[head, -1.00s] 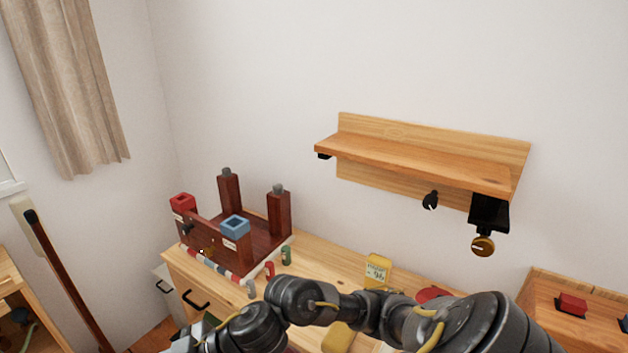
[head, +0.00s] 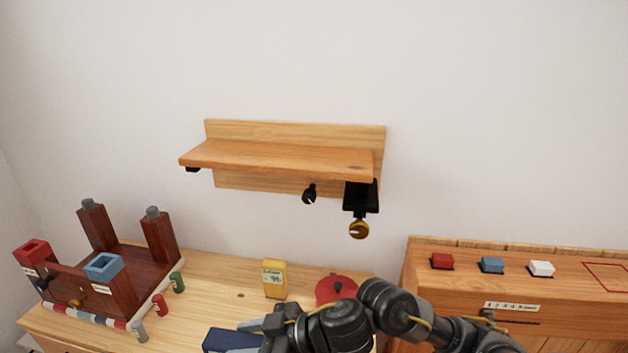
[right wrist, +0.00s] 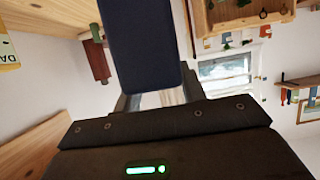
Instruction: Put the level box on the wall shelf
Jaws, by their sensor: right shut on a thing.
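A long dark blue box, taken as the level box (head: 225,340), is held in my right gripper (head: 252,333) at the bottom of the head view. In the right wrist view the box (right wrist: 142,45) runs up from between the fingers of the gripper (right wrist: 155,98), which is shut on it. The wooden wall shelf (head: 275,158) is on the wall above and beyond the gripper. Its top looks empty. My left gripper is not in view.
Below the shelf hang a black knob (head: 309,194) and a black bracket with a brass knob (head: 359,229). On the bench stand a yellow labelled block (head: 274,279), a red round object (head: 336,289) and a dark red post frame (head: 133,259). A wooden cabinet (head: 450,290) is at right.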

